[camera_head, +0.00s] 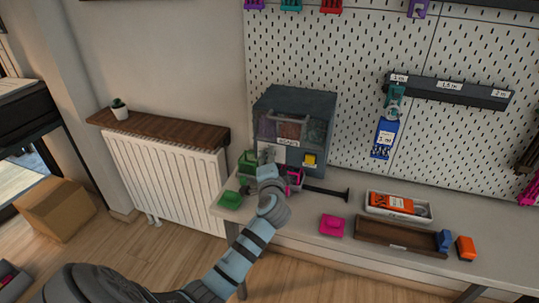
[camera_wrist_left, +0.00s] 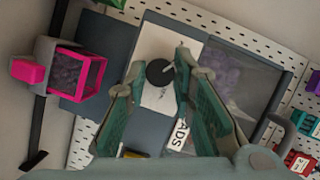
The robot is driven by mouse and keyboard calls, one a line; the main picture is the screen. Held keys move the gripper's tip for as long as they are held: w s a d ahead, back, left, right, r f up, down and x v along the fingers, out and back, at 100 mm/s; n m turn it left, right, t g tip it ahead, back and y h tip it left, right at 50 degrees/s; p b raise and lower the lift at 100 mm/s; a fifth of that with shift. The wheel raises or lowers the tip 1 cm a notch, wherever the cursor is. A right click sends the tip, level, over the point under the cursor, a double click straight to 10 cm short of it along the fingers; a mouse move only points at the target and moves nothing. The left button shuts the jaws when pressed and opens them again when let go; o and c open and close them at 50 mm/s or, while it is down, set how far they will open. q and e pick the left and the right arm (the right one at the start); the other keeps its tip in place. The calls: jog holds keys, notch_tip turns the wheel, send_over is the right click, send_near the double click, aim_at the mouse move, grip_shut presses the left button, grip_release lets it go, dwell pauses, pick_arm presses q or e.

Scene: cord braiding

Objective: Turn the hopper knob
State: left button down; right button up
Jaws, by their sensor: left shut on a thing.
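The hopper (camera_head: 290,112) is a dark grey box with clear bins and a label. It stands on the table against the pegboard. In the left wrist view, its round black knob (camera_wrist_left: 159,73) sits on a white plate (camera_wrist_left: 155,45). My left gripper (camera_head: 268,160) is at the front of the hopper. In the left wrist view, its fingertips (camera_wrist_left: 160,68) are closed on the knob, one on each side. The knob is hidden behind the gripper in the head view. My right gripper is not in view.
A magenta-framed clear box (camera_wrist_left: 80,75) with a dark bar is beside the hopper. A green block (camera_head: 231,199) lies at the table's left end. A magenta block (camera_head: 332,226), a white tray (camera_head: 372,209) and a brown tray (camera_head: 375,234) are to the right.

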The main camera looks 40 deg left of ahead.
pick_arm(q)
jog(key=shift+n+p, duration=0.4)
dwell(0.3)
jog(key=c, duration=1.4)
grip_release()
jog(key=shift+h, duration=0.3)
jog(key=shift+o, duration=0.2)
jog(key=v, duration=1.2)
jog(key=shift+w, duration=0.1)
